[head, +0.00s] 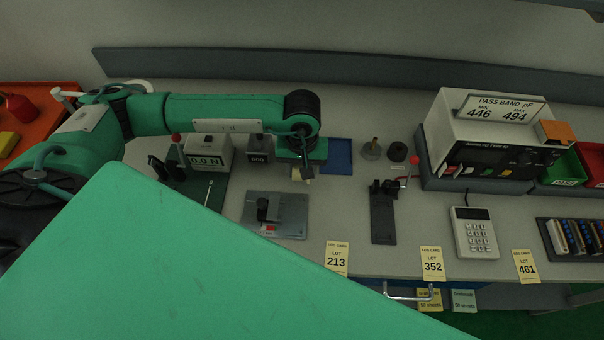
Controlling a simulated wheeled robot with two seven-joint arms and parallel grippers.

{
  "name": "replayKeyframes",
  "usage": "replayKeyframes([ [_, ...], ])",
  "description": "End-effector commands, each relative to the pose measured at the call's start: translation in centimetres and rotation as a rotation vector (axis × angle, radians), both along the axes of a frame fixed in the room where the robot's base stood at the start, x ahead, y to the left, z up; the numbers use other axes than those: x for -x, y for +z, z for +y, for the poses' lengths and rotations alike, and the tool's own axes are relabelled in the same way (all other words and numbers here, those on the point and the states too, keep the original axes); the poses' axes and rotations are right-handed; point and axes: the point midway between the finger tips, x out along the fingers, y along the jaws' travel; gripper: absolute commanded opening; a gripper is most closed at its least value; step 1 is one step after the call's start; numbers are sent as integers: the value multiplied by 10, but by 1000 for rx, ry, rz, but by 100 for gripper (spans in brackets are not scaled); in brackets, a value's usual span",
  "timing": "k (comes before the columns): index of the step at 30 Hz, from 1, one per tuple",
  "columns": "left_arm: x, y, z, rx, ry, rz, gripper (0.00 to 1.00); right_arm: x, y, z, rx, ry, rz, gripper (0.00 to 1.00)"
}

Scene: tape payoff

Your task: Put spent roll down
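My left gripper (303,174) points down over the bench, just left of a flat blue square (337,156). A small cream piece shows at its fingertips; I cannot tell whether it is the spent roll or part of the fingers. The fingers are mostly hidden by the wrist, so open or shut does not show. No roll is clearly identifiable. My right gripper is not in view.
A force gauge reading 0.0 N (208,153) and a dark block (260,148) stand left of the gripper. A grey plate fixture (290,216) and a black stand (383,218) are nearer. A tester (482,140) and calculator (475,233) are right. A large green surface covers the lower left.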

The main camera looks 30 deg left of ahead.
Motion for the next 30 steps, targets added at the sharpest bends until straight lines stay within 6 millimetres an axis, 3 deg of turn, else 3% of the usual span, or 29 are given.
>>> replayKeyframes([
  [5,0,-11,0,-1,0,1,15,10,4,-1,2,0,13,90],
  [12,0,-44,0,0,0,1,15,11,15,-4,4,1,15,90],
  [24,0,-51,0,0,0,-1,15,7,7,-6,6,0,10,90],
  [25,0,-50,0,0,0,-1,44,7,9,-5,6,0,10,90],
  [28,0,-49,0,0,0,-1,62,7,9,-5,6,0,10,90],
  [30,0,-49,0,0,0,-1,62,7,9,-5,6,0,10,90],
])
